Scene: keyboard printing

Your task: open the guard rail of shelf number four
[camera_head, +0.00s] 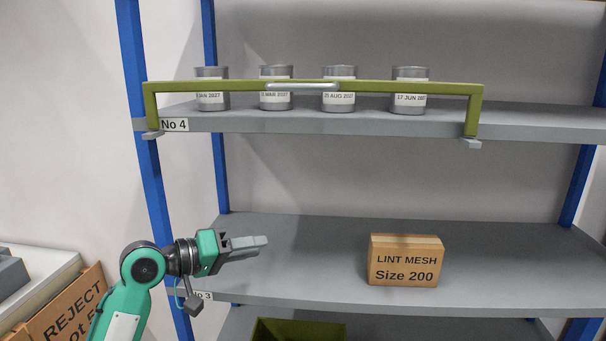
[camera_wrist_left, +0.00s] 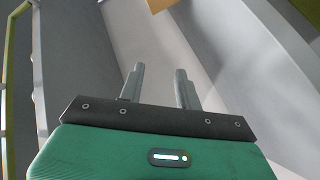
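The olive-green guard rail (camera_head: 400,87) stands upright across the front of the shelf marked "No 4" (camera_head: 540,123). Its light grey handle (camera_head: 301,86) is at the middle of the top bar. Several grey labelled cans (camera_head: 411,90) stand on that shelf behind the rail. My left gripper (camera_head: 262,245) is well below the rail, in front of the left part of the shelf marked "No 3", pointing right. In the left wrist view its two fingers (camera_wrist_left: 160,85) are apart with nothing between them. My right gripper is not in view.
A cardboard box labelled "LINT MESH Size 200" (camera_head: 405,262) sits on shelf No 3 (camera_head: 320,240). A blue post (camera_head: 150,190) stands at left. A "REJECT" box (camera_head: 70,310) is at lower left, and a green bin (camera_head: 298,330) is below. Space before the rail is clear.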

